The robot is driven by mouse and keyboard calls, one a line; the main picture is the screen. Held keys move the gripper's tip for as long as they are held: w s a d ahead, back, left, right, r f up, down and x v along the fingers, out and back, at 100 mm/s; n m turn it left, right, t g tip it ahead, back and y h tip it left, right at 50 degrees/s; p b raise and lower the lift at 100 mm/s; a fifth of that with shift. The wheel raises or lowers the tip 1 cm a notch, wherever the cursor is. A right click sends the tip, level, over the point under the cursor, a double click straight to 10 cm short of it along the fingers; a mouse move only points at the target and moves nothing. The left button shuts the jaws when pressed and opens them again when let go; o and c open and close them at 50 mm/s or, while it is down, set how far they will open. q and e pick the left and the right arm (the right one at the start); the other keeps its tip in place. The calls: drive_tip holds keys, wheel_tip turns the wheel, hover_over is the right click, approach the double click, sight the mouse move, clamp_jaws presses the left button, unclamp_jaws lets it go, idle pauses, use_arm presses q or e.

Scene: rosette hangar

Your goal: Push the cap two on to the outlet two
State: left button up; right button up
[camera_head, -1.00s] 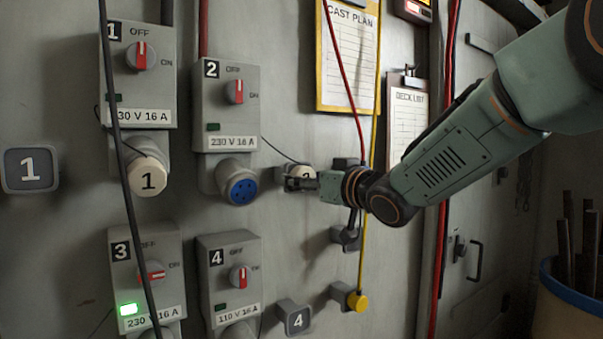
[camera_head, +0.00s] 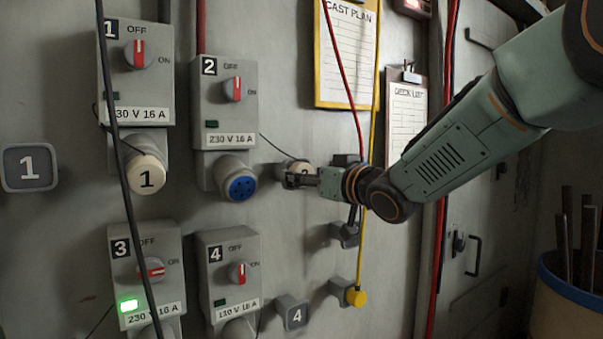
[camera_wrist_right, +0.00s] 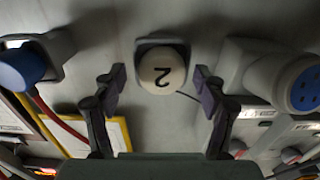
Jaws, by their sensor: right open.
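The cap two (camera_head: 296,170) is a round cream cap marked 2, seated on a grey holder on the wall. A thin cord runs from it to box two. It also shows in the right wrist view (camera_wrist_right: 161,72), ahead of and between my open fingers. My right gripper (camera_head: 300,181) is open at the cap and partly hides it; the wrist view shows its two fingertips (camera_wrist_right: 160,80) either side, not closed on it. The outlet two (camera_head: 240,186) is an uncovered round socket with a blue face, below the box labelled 2 (camera_head: 226,100). It also shows in the right wrist view (camera_wrist_right: 305,88).
Cap 1 (camera_head: 148,175) covers the outlet at left. A black cable (camera_head: 117,150) hangs before boxes 1 and 3. Red and yellow cables (camera_head: 370,130) hang behind my right arm. Holder 4 (camera_head: 293,313) and a yellow plug (camera_head: 356,297) are below.

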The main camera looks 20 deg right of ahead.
drive_tip(key=shift+a, duration=0.15)
idle(0.7)
clamp_jaws()
idle(0.6)
drive_tip(key=shift+s, duration=0.1)
drive_tip(key=shift+v, duration=1.1)
drive_tip(key=shift+b+v, duration=0.5)
drive_tip(key=shift+v, duration=1.35)
drive_tip(key=shift+f, duration=0.1)
